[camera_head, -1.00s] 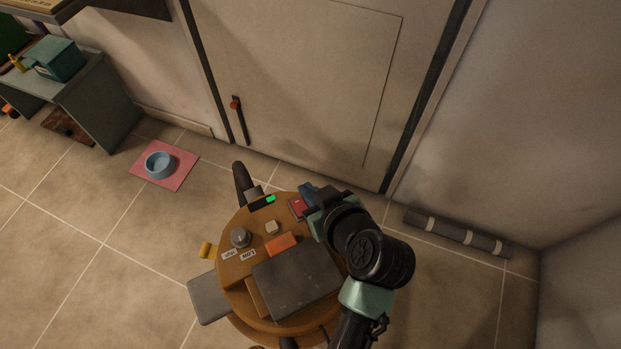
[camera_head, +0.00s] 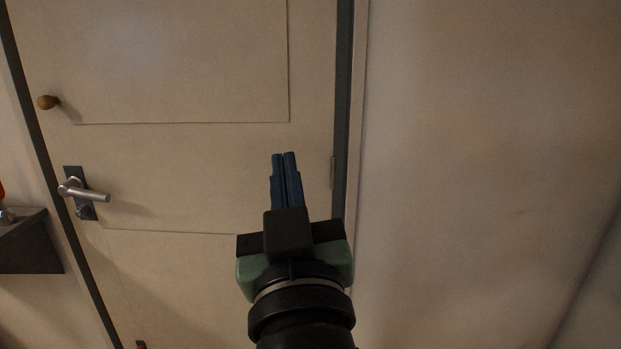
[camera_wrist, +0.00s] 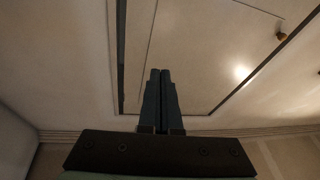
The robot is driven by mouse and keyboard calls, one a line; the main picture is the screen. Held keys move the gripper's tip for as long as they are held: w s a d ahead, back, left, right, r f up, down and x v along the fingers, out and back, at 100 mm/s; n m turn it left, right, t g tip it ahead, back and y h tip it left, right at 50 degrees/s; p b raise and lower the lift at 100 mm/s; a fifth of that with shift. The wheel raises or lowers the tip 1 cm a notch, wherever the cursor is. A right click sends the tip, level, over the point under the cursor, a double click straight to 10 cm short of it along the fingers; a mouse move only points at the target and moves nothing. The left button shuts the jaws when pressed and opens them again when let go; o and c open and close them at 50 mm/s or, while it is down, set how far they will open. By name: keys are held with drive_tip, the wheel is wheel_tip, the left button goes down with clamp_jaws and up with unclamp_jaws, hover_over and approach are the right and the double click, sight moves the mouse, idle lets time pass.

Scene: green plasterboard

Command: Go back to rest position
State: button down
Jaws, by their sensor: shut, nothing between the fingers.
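My gripper (camera_head: 284,156) is raised in front of the white door (camera_head: 190,170) in the head view, with its blue fingers pointing up and pressed together. Nothing is between the fingers. In the wrist view the fingers (camera_wrist: 160,72) also lie side by side, shut and empty, against the pale door surface. My arm comes up from the bottom of the head view.
The door has a metal lever handle (camera_head: 84,194) at the left and a round brown knob (camera_head: 48,102) above it. A dark shelf (camera_head: 30,242) sticks out at the left edge. A bare wall (camera_head: 480,170) fills the right side.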

drive_tip(key=s+d+r+m+t+h+p, duration=0.1)
drive_tip(key=s+r+m+t+h, duration=0.15)
drive_tip(key=s+r, duration=0.5)
drive_tip(key=s+d+r+m+t+h, duration=0.15)
drive_tip(key=s+r+t, duration=0.25)
drive_tip(key=r, duration=0.6)
wheel_tip(320, 180, up, 15)
drive_tip(key=w+y+p, duration=0.1)
drive_tip(key=p, duration=1.5)
drive_tip(key=shift+w+n, duration=0.2)
drive_tip(key=shift+n, duration=0.1)
drive_tip(key=c, duration=1.5)
unclamp_jaws()
drive_tip(key=shift+r+g+p, duration=0.25)
drive_tip(key=shift+p, duration=0.05)
drive_tip(key=shift+c, duration=0.2)
drive_tip(key=shift+o, duration=1.3)
drive_tip(key=o, duration=0.5)
drive_tip(key=shift+c, duration=0.2)
drive_tip(key=shift+d, duration=0.1)
